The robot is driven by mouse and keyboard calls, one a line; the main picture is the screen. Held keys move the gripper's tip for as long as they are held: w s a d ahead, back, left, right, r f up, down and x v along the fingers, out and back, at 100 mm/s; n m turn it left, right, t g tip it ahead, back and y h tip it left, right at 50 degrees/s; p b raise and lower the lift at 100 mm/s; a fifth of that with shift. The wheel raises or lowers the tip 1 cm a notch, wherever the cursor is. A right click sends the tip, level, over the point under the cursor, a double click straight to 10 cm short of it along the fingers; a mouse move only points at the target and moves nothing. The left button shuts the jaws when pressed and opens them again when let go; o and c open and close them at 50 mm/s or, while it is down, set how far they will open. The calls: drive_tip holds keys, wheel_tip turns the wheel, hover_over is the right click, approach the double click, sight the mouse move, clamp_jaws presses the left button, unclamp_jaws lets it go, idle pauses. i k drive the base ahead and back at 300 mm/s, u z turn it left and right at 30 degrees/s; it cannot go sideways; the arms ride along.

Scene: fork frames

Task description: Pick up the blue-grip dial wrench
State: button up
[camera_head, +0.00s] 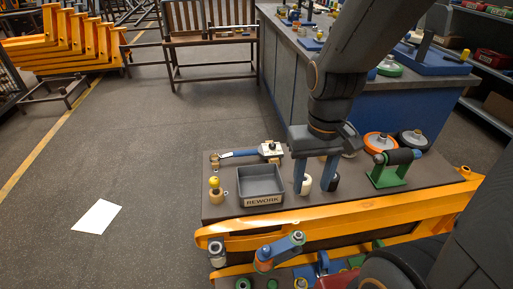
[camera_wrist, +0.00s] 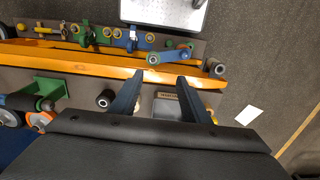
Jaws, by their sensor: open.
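The blue-grip dial wrench (camera_head: 238,154) lies on the dark top of the orange-framed cart (camera_head: 226,213), behind the grey tray. My gripper (camera_head: 313,187) is open and points down to the right of the tray, apart from the wrench. In the wrist view my gripper (camera_wrist: 161,76) shows two spread blue-grey fingers with nothing held between them. I cannot make out the wrench in the wrist view.
The grey REWORK tray (camera_head: 262,201) stands left of my fingers. A white roller (camera_head: 306,184) and a black roller (camera_head: 335,182) are beside the fingers. A green stand with a black roller (camera_head: 389,171) and an orange-rimmed wheel (camera_head: 379,142) are to the right. A yellow-topped peg (camera_head: 215,188) stands at left.

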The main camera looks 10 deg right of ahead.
sight(264, 150)
drive_tip(key=k, duration=0.5)
drive_tip(key=z, duration=1)
drive_tip(key=i, duration=0.2)
drive_tip(key=u, duration=0.5)
